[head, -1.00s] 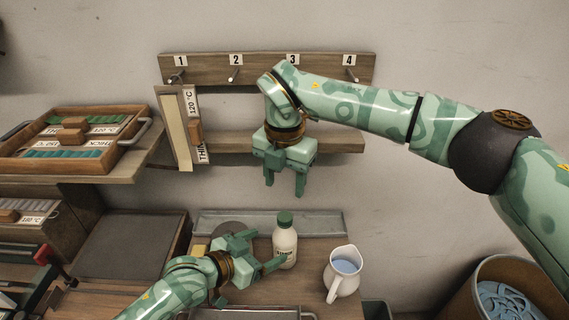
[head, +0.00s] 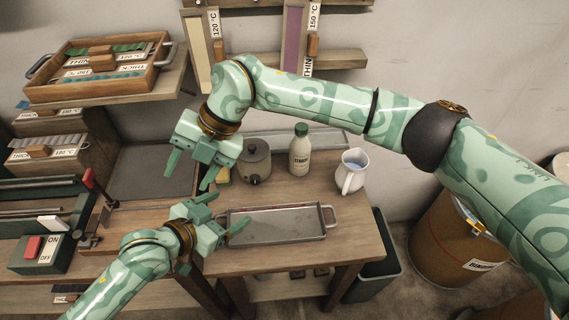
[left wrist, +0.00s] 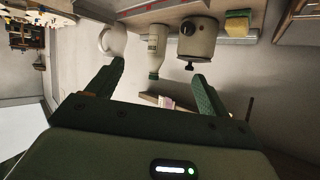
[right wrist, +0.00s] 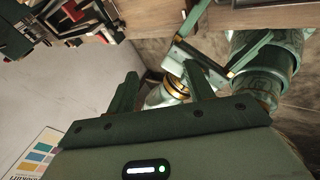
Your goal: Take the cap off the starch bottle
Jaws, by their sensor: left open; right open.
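The starch bottle (head: 299,155) is cream with a green cap (head: 301,130) and stands upright at the back of the bench. The cap is on it. In the left wrist view the bottle (left wrist: 157,45) appears upside down, its green cap (left wrist: 154,76) seen between the fingers but farther off. My left gripper (head: 230,212) is open and empty, in front and left of the bottle near the metal tray. My right gripper (head: 190,172) is open and empty, farther left and away from the bottle. In the right wrist view its fingers (right wrist: 160,72) hold nothing.
A lidded grey pot (head: 255,163) stands left of the bottle, with a yellow sponge (head: 223,174) beside it. A metal tray (head: 275,226) lies in front.

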